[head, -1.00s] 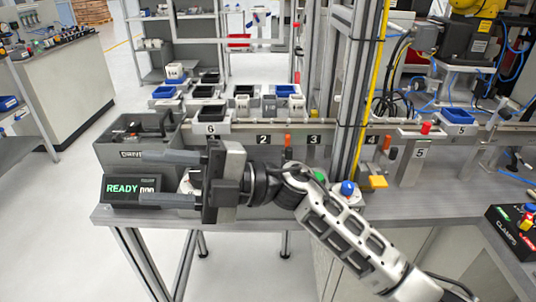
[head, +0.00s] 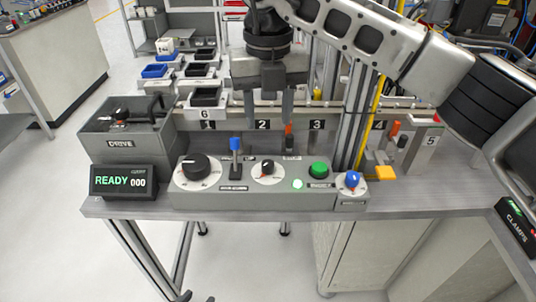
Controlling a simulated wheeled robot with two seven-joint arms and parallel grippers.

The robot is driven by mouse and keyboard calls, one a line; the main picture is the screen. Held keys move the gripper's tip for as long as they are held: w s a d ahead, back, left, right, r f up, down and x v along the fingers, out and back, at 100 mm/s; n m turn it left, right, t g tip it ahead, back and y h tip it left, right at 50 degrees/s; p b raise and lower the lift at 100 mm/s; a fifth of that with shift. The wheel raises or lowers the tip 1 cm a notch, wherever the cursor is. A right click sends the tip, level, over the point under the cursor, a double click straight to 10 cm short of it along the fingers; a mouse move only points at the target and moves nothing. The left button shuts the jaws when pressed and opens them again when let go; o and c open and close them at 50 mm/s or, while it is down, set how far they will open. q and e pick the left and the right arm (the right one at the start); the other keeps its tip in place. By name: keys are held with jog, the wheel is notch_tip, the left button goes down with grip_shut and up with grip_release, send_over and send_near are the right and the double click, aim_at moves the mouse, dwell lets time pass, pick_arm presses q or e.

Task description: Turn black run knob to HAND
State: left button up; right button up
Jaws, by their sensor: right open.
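A control box (head: 215,200) on the bench's front edge carries two black knobs on white dials. The larger black knob (head: 194,167) is at the left. The smaller black knob (head: 267,168), with a red mark, is near the middle. The dial labels are too small to read, so I cannot tell which is the run knob or where HAND is. My right gripper (head: 269,122) points down, open and empty, above and behind the smaller knob, apart from it. My left gripper is not in view.
A blue-topped lever (head: 235,145) stands between the knobs. A green button (head: 319,169) and a blue knob (head: 352,181) are to the right. The READY display (head: 122,181) and grey DRIVE box (head: 125,140) are at the left.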

aim_at(268, 163)
notch_tip(268, 163, down, 11)
jog(key=shift+r+p, duration=0.1)
jog(key=shift+p, duration=0.55)
grip_shut()
